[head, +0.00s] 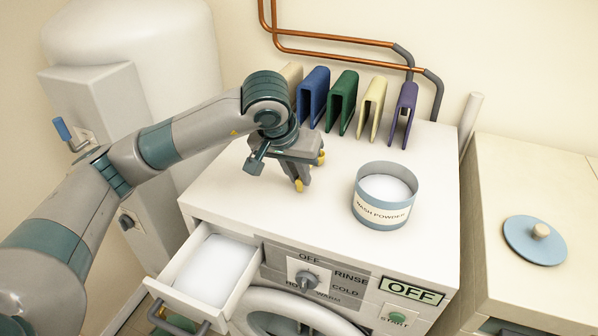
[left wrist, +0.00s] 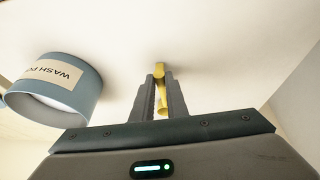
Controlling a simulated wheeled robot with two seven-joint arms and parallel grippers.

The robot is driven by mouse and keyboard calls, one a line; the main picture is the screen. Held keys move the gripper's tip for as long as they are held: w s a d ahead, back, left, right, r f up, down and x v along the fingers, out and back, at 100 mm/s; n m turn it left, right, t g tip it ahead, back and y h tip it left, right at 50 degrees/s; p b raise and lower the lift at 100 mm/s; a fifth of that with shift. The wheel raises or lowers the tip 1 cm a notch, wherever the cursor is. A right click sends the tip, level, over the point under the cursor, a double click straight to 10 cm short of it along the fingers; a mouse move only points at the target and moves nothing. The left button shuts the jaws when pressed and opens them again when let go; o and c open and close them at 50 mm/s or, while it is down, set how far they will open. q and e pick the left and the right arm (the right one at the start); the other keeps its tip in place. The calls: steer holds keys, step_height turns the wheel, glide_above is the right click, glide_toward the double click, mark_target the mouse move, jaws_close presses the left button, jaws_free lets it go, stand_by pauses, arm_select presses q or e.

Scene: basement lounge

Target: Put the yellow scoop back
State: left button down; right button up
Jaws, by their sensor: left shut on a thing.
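My left gripper (head: 301,172) is shut on the yellow scoop (head: 299,185), over the white top of the washing machine (head: 240,200). Only small yellow parts show past the fingers. In the left wrist view the yellow scoop (left wrist: 161,90) sits between the two fingers (left wrist: 160,98), against the white surface; I cannot tell whether it touches it. The blue-grey wash powder tub (head: 383,212) stands open to the right of the gripper, with white powder inside. The tub also shows in the left wrist view (left wrist: 80,85). My right gripper is out of view.
The detergent drawer (head: 172,290) is pulled out at the front left, with white powder in it. Several coloured folded holders, including a purple one (head: 403,110), stand along the back. A blue lid (head: 534,240) lies on the right cabinet. Copper pipes (head: 330,50) run along the wall.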

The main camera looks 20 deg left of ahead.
arm_select(q)
steer(key=shift+f, duration=0.1)
steer(key=c, duration=1.7)
jaws_free()
steer(key=shift+c, duration=0.2)
steer(key=shift+r, duration=0.25)
steer(key=shift+s+r, duration=0.1)
steer(key=shift+r, duration=0.15)
steer(key=b+v, duration=0.4)
steer(key=v, duration=0.7)
steer(key=shift+s, duration=0.2)
